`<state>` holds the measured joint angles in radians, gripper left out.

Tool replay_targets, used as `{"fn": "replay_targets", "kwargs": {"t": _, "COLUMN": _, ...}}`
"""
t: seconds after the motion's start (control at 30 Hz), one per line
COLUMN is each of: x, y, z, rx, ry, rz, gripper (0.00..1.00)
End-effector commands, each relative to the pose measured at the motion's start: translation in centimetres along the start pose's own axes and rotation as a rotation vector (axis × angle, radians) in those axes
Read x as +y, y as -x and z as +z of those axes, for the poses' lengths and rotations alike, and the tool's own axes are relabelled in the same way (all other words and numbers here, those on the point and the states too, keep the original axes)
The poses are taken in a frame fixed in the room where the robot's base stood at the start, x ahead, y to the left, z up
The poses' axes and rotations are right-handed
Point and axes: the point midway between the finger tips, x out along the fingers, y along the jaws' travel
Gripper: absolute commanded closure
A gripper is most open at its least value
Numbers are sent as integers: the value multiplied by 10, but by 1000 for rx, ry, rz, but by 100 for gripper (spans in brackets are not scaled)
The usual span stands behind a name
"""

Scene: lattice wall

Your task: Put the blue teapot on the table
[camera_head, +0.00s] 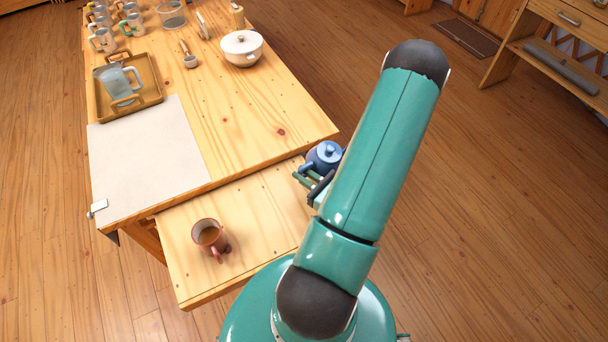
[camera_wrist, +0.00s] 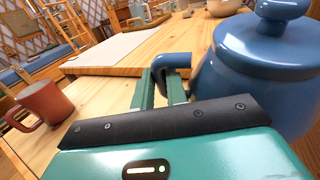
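The blue teapot (camera_head: 326,154) with a domed lid is at the right end of the lower wooden bench, near the table's front right corner. It fills the right side of the wrist view (camera_wrist: 255,75). My gripper (camera_head: 312,182) is at its near left side. In the wrist view, the two green fingers (camera_wrist: 163,88) close around the teapot's curved blue handle. The teapot looks upright; its base is hidden, so I cannot tell whether it touches the bench. The wooden table (camera_head: 260,110) stands higher, behind the bench.
A reddish mug with brown contents (camera_head: 209,237) stands on the lower bench (camera_head: 255,205). The table holds a pale mat (camera_head: 150,160), a tray (camera_head: 150,95) with a glass jug, a white lidded pot (camera_head: 241,48) and several mugs. The table's front right is clear.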

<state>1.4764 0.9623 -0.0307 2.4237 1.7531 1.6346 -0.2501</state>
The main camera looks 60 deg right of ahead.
Motion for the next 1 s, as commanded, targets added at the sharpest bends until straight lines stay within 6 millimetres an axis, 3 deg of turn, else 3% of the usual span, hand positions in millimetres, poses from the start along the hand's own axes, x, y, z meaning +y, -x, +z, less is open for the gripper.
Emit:
{"fn": "replay_targets", "kwargs": {"t": 0.37, "x": 1, "y": -11, "z": 11, "rx": 10, "ry": 6, "rz": 34, "gripper": 100}}
{"fn": "replay_targets", "kwargs": {"t": 0.67, "x": 12, "y": -52, "z": 50, "rx": 71, "ry": 11, "rz": 151, "gripper": 100}}
{"fn": "replay_targets", "kwargs": {"t": 1.0, "x": 38, "y": -97, "z": 100, "rx": 145, "ry": 21, "rz": 260, "gripper": 100}}
